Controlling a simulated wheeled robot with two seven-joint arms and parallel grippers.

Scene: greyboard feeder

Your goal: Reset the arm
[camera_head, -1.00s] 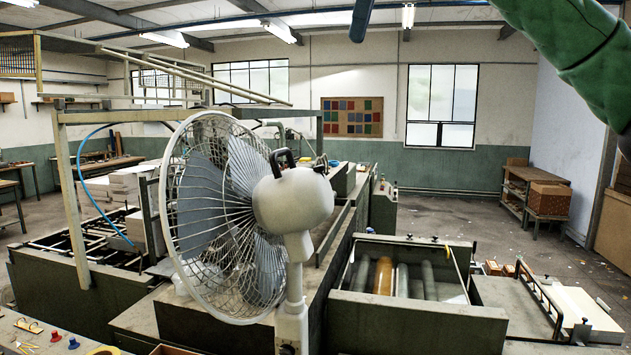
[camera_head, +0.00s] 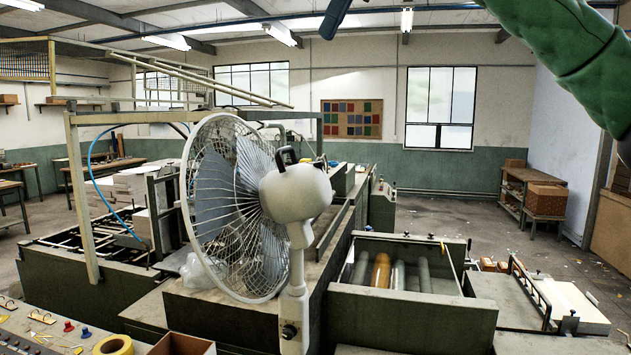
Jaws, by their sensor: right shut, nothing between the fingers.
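My right arm in its green sleeve (camera_head: 575,60) comes in at the top right corner. The dark, narrow end of my right gripper (camera_head: 328,30) hangs at the top edge, a little right of the middle, in front of the ceiling beams. It is shut with nothing visible in it and touches nothing. The link between the sleeve and the gripper is outside the frame. My left arm and gripper are not in view.
A white fan (camera_head: 240,205) stands close in the middle. Behind it is a long machine with a roller trough (camera_head: 410,310) at the right. A yellow tape roll (camera_head: 113,345) and an open box (camera_head: 180,345) lie at the bottom left. The right floor (camera_head: 460,220) is largely clear.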

